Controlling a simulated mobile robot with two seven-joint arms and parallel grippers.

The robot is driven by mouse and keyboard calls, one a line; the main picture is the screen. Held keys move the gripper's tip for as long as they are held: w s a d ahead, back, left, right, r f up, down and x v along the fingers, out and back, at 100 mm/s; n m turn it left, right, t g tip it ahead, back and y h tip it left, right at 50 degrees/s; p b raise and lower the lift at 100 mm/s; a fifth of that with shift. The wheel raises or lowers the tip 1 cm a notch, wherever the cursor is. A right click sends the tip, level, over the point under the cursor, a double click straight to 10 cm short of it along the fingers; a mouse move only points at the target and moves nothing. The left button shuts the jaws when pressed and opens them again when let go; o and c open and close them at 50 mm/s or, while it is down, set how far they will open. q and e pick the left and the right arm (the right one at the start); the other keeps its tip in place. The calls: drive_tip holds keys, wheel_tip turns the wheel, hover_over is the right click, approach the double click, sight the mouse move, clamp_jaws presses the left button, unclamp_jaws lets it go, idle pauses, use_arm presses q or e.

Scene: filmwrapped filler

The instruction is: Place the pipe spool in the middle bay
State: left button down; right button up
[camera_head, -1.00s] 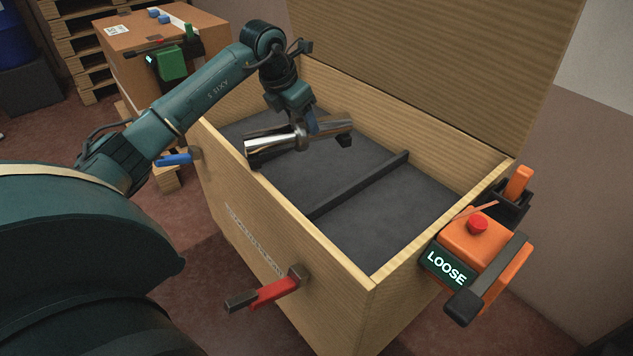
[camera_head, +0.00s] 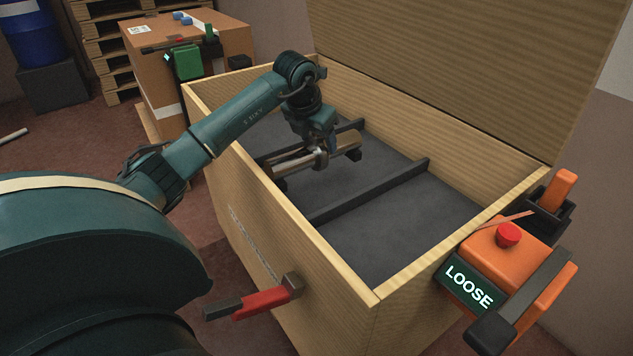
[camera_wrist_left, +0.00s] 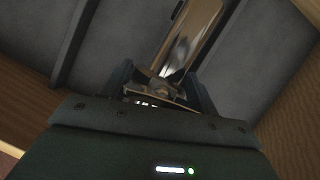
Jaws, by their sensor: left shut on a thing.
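The pipe spool (camera_head: 343,146) is a shiny metal pipe with a flanged, wider middle. My left gripper (camera_head: 318,158) is shut on it near its middle and holds it inside the open wooden crate (camera_head: 330,268). The spool lies roughly parallel to the two dark dividers and appears over the middle bay (camera_head: 345,178), close to the far divider (camera_head: 352,126). The near divider (camera_head: 385,184) is apart from it. The left wrist view shows the spool (camera_wrist_left: 192,38) beyond the fingers, with dark floor under it. I cannot tell whether it touches the floor. My right gripper is not in view.
An orange device (camera_head: 500,250) reading LOOSE sits at the crate's right corner. A red-handled clamp (camera_head: 262,300) sticks out from the front wall. The crate's lid (camera_head: 450,70) stands open behind. A cardboard box (camera_head: 150,55) stands at the back left. The near bay (camera_head: 400,232) is empty.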

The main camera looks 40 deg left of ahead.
sight(310, 151)
use_arm(q)
wheel_tip(310, 151, down, 9)
drive_tip(key=b, duration=0.2)
drive_tip(key=shift+r+b, duration=0.1)
drive_tip(key=shift+b, duration=0.2)
drive_tip(key=shift+c, duration=2)
unclamp_jaws()
drive_tip(key=p+v, duration=0.3)
drive_tip(key=v, duration=0.9)
